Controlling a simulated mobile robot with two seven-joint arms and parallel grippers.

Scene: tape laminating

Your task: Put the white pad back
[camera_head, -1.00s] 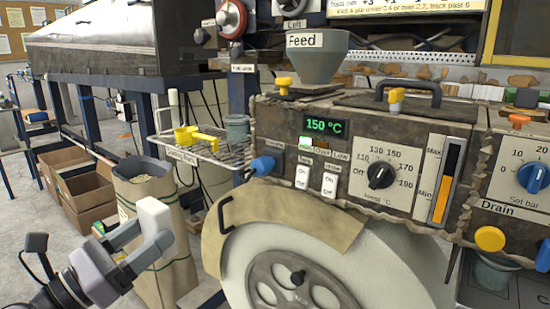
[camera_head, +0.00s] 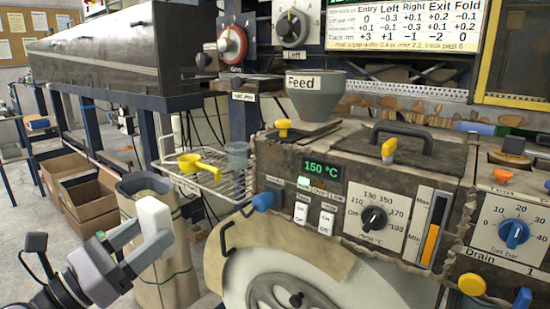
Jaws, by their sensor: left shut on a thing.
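My left gripper (camera_head: 152,240) is at the lower left, shut on the white pad (camera_head: 154,216). The pad is a small white block that stands up between the fingers. The pad and gripper show in front of the brown sack and to the left of the large white wheel (camera_head: 258,272). A wire rack (camera_head: 238,188) is fixed to the machine's left side, above and right of the pad. It holds a yellow scoop (camera_head: 198,164) and a grey cup (camera_head: 238,154). My right gripper is not in view.
The machine has a Feed funnel (camera_head: 315,98), a 150 °C display (camera_head: 323,170) and several knobs. A blue knob (camera_head: 263,201) sticks out near the rack. A sack (camera_head: 172,280) and cardboard boxes (camera_head: 78,190) stand on the floor at left.

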